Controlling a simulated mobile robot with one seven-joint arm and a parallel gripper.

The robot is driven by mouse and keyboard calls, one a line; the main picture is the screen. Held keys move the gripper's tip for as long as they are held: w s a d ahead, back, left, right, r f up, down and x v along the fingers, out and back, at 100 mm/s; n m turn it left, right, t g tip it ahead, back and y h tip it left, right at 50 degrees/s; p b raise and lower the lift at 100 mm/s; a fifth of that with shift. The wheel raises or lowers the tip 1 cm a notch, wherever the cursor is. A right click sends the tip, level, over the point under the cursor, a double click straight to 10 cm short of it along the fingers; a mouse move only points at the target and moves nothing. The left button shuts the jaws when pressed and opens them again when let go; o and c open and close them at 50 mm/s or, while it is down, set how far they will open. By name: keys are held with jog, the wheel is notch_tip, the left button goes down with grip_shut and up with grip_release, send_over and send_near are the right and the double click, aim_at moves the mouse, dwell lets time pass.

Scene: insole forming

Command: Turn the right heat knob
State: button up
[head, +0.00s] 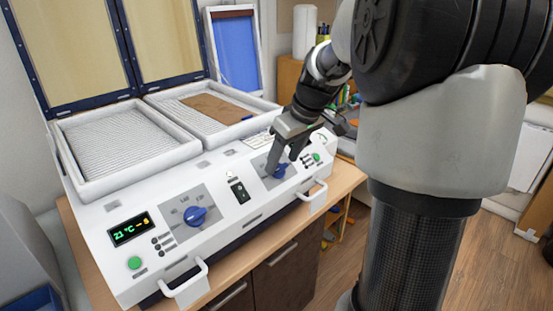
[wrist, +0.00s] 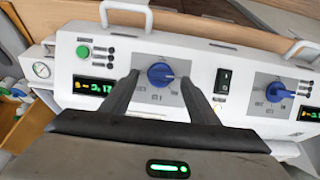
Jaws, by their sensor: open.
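The right heat knob (head: 279,171) is a blue dial on a grey plate at the right of the white machine's front panel. My gripper (head: 283,165) is over it, fingers pointing down at the panel. In the wrist view, the right heat knob (wrist: 160,75) shows between my two open fingers (wrist: 160,80), one on each side with visible gaps. Whether a fingertip touches the panel I cannot tell. The left heat knob (head: 195,216) stands free, and it also shows at the right of the wrist view (wrist: 278,92).
A black rocker switch (head: 239,192) sits between the knobs. White handles (head: 187,284) stick out along the front edge. A green button (wrist: 83,51) and a display (wrist: 95,87) are beside the right knob. Two trays (head: 128,148) lie behind the panel, one holding a brown sheet (head: 218,108).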

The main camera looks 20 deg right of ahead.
jog(key=shift+w+a+f, duration=0.15)
jog(key=shift+w+f, duration=0.05)
jog(key=shift+f, duration=0.4)
jog(key=c, duration=1.1)
jog(key=shift+o, duration=0.3)
